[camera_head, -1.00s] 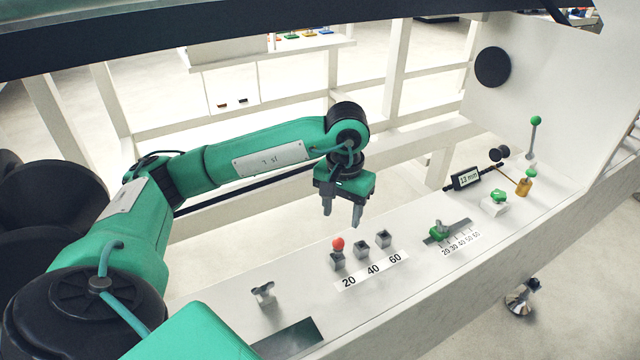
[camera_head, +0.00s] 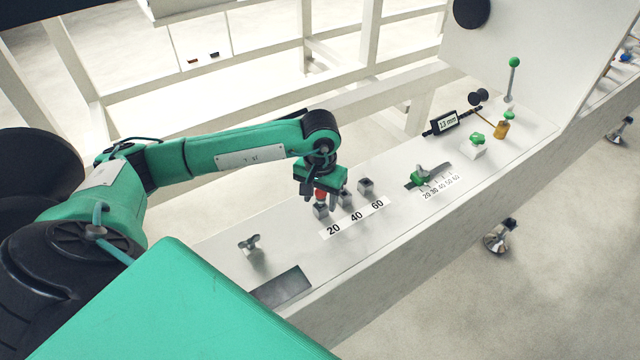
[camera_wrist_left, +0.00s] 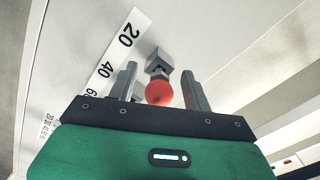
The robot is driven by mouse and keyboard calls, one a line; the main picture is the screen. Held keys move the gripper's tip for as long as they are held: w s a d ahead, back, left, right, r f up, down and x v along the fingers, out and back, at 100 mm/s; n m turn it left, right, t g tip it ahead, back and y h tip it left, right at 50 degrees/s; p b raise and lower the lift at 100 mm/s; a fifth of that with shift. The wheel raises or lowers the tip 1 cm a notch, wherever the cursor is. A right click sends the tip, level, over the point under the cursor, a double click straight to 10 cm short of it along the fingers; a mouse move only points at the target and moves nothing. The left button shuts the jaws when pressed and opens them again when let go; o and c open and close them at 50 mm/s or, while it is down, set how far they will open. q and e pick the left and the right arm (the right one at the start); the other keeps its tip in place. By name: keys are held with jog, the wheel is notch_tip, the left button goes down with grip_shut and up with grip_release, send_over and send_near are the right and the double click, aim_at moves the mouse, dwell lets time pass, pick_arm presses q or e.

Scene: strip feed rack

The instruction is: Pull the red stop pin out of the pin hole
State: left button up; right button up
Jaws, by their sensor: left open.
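The red stop pin (camera_head: 321,195) has a round red head and stands in the grey block of the pin hole marked 20 (camera_head: 320,211). In the left wrist view, the red head (camera_wrist_left: 159,92) shows between the two grey fingers, with the grey block (camera_wrist_left: 158,63) beyond it. My left gripper (camera_head: 320,199) is open over the pin, a finger on each side of the head, with gaps visible on both sides in the wrist view. The pin's shaft is hidden. My right gripper is not in view.
Two more grey blocks, at 40 (camera_head: 345,198) and 60 (camera_head: 366,186), stand close beside the pin. A small grey lever (camera_head: 251,245) is nearer. A green-knobbed slider (camera_head: 418,178) and a 13 mm display (camera_head: 447,122) lie further along the white bench.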

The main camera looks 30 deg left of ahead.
pick_arm(q)
jog(key=shift+f, duration=0.35)
jog(key=c, duration=0.8)
jog(key=o, duration=0.8)
jog(key=shift+r, duration=0.1)
